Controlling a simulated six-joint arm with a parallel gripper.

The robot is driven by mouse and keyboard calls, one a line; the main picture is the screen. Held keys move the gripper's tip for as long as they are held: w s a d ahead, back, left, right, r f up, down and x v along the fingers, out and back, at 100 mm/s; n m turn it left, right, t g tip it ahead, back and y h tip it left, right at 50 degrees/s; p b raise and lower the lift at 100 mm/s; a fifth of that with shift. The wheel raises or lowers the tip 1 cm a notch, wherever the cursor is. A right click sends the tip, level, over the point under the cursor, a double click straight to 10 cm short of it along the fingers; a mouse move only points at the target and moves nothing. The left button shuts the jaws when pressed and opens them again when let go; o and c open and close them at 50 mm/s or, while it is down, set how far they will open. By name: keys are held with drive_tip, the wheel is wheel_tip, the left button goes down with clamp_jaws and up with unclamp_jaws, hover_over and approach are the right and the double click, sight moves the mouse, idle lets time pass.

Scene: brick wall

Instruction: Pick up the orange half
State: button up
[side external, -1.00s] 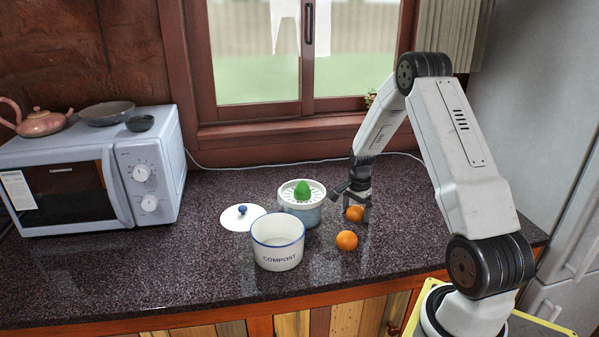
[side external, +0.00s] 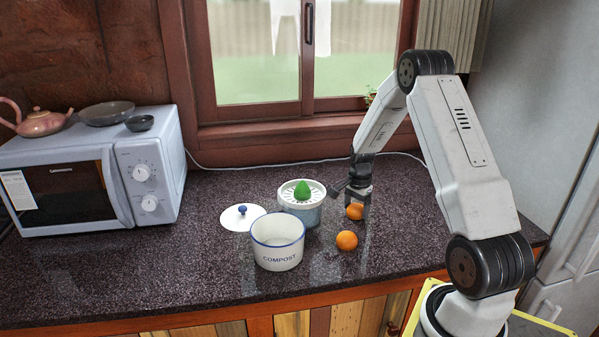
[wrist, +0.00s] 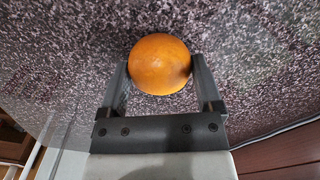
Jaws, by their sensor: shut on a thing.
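In the wrist view, one orange piece (wrist: 160,64) sits between the two fingertips of my gripper (wrist: 160,75), which is shut on it. Only its rounded peel side shows, so I cannot tell whether it is a half or whole. In the side view the same orange piece (side external: 354,212) is at my gripper (side external: 357,208), low over the counter, partly hidden by a finger. A second orange (side external: 347,240) lies on the counter nearer the front, apart from the gripper.
A white juicer with a green cone (side external: 303,200) stands left of my gripper. A white compost pot (side external: 278,250) is in front of it, with its lid (side external: 238,218) lying behind left. A microwave (side external: 95,170) stands far left. The counter's front right is clear.

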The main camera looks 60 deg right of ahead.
drive_tip(key=shift+r, duration=0.4)
drive_tip(key=s+a+r, duration=0.8)
drive_tip(key=s+r, duration=0.3)
drive_tip(key=shift+s+a+r, duration=0.15)
drive_tip(key=shift+r, duration=0.05)
idle(0.6)
drive_tip(key=w+r+n, duration=0.3)
drive_tip(key=w+r, duration=0.1)
drive_tip(key=w, duration=0.8)
drive_tip(key=w+a+r+n, duration=0.1)
drive_tip(key=w+r+n, duration=0.2)
drive_tip(key=w, duration=0.9)
drive_tip(key=shift+a+r, duration=0.25)
drive_tip(key=shift+r, duration=0.3)
